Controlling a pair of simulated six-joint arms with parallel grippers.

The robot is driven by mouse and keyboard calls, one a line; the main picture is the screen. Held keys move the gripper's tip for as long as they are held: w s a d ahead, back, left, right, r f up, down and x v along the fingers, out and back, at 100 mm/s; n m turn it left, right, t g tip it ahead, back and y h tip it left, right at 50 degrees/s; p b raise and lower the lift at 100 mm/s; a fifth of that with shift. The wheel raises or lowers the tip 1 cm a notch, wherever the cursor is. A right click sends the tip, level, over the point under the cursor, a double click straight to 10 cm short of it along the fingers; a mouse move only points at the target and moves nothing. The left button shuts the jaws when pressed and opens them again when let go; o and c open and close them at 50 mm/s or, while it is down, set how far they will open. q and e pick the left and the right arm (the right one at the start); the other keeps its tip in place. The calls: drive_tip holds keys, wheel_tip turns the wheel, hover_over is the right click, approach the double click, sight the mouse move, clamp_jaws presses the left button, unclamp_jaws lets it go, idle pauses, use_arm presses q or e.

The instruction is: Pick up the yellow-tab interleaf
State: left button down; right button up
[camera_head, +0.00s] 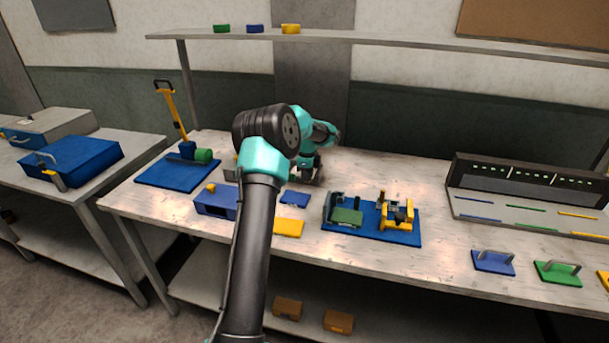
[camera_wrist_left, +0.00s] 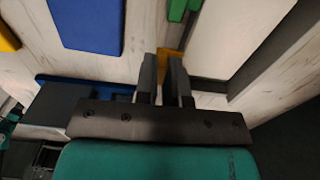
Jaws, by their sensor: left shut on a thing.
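The yellow tab (camera_wrist_left: 170,54) of the yellow-tab interleaf shows between the fingertips of my left gripper (camera_wrist_left: 165,68) in the left wrist view. My left gripper is shut on it. A pale flat sheet (camera_wrist_left: 235,35) lies just to the right of the fingers; I cannot tell whether it belongs to this tab. In the head view my left gripper (camera_head: 308,170) is low over the back of the bench, and the interleaf cannot be made out there. My right gripper is in neither view.
A green tab (camera_wrist_left: 178,9) is beside the pale sheet. On the bench (camera_head: 400,167) are a blue plate (camera_head: 295,198), a yellow plate (camera_head: 288,228) and a blue board with fixtures (camera_head: 374,237). A slotted rack (camera_head: 530,180) stands right. A shelf (camera_head: 390,38) runs above.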

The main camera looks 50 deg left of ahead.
use_arm(q)
drive_tip(key=shift+r, duration=0.15)
drive_tip(key=shift+r, duration=1.45)
drive_tip(key=shift+s+d+r, duration=0.1)
drive_tip(key=shift+d+r, duration=0.05)
drive_tip(key=shift+r, duration=0.1)
drive_tip(key=s+d+r, duration=0.1)
drive_tip(key=s+d, duration=0.9)
drive_tip(key=d, duration=0.1)
drive_tip(key=shift+s+d+r, duration=0.15)
drive_tip(key=shift+s+d, duration=0.05)
drive_tip(key=shift+d, duration=0.2)
